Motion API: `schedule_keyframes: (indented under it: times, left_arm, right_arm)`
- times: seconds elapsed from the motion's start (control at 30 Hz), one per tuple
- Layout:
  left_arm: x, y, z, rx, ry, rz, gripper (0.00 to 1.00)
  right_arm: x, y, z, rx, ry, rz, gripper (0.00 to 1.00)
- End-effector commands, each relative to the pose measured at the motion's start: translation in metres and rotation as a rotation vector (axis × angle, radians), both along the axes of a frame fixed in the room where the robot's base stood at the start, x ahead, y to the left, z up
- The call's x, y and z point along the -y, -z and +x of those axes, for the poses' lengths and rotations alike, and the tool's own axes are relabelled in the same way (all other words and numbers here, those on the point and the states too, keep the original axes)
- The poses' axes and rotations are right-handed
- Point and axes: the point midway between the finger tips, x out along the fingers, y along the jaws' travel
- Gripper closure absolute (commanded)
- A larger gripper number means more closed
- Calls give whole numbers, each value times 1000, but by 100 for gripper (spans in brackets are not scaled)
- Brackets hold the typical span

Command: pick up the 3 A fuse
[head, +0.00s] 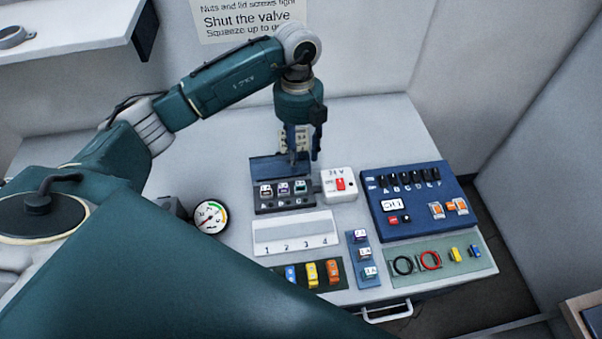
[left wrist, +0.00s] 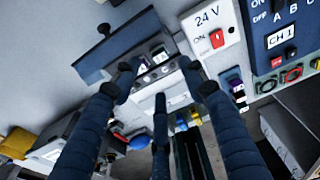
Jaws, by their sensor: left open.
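A narrow blue strip (head: 376,282) on the table holds three small fuse-like pieces with white labels: a far one (head: 360,236), a middle one (head: 365,254) and a near one (head: 370,272). Their labels are too small to read surely, so I cannot tell which is the 3 A fuse. The strip also shows in the left wrist view (left wrist: 236,88), partly behind a finger. My left gripper (head: 303,157) is open and empty, pointing down over the back of the open black box (head: 285,207), behind and left of the strip. My right gripper is not in view.
A white 24 V switch box (head: 338,184) stands right of the black box. A blue switch panel (head: 413,222) is at right. A numbered white tray (head: 295,226), a dark mat (head: 338,277) with coloured pieces and a gauge (head: 210,217) lie around. The table's back left is clear.

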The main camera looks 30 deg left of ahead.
Motion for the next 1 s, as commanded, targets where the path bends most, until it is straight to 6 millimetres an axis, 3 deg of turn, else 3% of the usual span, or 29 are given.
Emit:
schedule_keyframes:
  times: [0.1, 0.23, 0.47, 0.7, 1.0]
  left_arm:
    - [2, 20, -4, -8, 2, 0, 57]
    - [4, 37, -5, -5, 1, -2, 57]
    - [5, 54, -8, -7, 1, -3, 57]
    - [7, 89, -11, -5, 1, -3, 57]
    - [7, 96, -11, -2, 3, -3, 57]
  right_arm:
    - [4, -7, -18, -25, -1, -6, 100]
    - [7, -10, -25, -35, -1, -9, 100]
    - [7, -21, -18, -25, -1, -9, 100]
    - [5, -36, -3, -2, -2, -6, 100]
    - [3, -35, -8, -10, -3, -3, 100]
